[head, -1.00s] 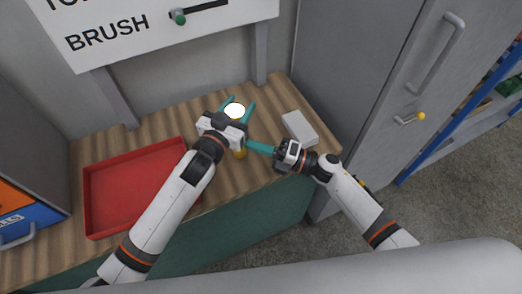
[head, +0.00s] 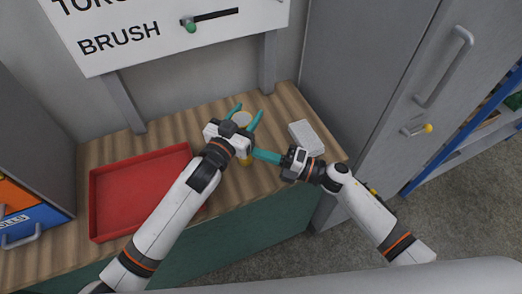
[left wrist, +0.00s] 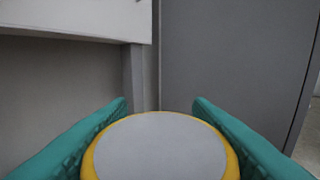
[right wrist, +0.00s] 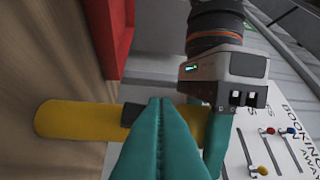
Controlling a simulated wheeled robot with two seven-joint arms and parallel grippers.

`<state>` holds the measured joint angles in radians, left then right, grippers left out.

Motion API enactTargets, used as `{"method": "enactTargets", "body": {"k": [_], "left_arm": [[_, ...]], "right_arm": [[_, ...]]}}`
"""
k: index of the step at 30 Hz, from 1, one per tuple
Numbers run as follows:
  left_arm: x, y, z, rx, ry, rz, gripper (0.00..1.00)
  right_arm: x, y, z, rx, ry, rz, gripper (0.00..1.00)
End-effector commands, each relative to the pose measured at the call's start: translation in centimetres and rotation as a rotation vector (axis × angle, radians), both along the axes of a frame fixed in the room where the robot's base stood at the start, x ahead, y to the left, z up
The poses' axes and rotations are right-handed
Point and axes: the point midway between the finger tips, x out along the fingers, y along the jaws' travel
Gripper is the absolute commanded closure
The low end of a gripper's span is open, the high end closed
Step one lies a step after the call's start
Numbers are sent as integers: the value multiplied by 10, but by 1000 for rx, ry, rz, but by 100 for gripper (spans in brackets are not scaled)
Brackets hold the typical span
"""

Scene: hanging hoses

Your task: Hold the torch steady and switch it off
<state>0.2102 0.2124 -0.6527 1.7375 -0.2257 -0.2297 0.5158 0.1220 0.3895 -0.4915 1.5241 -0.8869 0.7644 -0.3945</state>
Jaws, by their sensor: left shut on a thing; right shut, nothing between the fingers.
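The yellow torch (head: 246,161) stands upright above or on the wooden bench, mostly hidden by my left gripper (head: 248,112). My left gripper is shut around its head. The torch's lens (left wrist: 160,150) is dull grey and unlit in the left wrist view, inside a yellow rim. In the right wrist view the yellow body (right wrist: 75,119) carries a dark switch patch (right wrist: 133,114). My right gripper (right wrist: 160,100) is shut and empty, its tips beside that patch; I cannot tell if they touch it. In the head view, my right gripper (head: 256,154) points at the torch from the right.
A red tray (head: 98,215) lies on the bench (head: 270,195) to the left. A pale grey block (head: 306,138) lies to the right. A sign board (head: 150,45) stands behind, and a grey cabinet (head: 375,80) closes off the right.

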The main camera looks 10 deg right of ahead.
Motion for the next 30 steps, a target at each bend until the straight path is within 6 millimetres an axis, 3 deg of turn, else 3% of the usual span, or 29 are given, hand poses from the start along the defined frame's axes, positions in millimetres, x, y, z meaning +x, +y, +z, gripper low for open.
{"method": "enactTargets", "body": {"k": [4, 9, 16, 21, 30], "left_arm": [[0, 0, -1, 1, 1, 0, 81], [0, 0, -1, 1, 1, 0, 81], [0, 0, 0, 1, 0, 1, 81], [0, 0, 0, 1, 0, 1, 81], [0, 0, 0, 1, 0, 1, 81]], "right_arm": [[-29, -11, 6, -2, 3, 2, 100], [-42, -50, 13, -4, 4, 0, 100], [-57, -87, 21, -1, 2, -1, 100], [-62, -99, 24, 1, 1, -1, 100], [-63, -101, 24, 1, 1, 0, 100]]}}
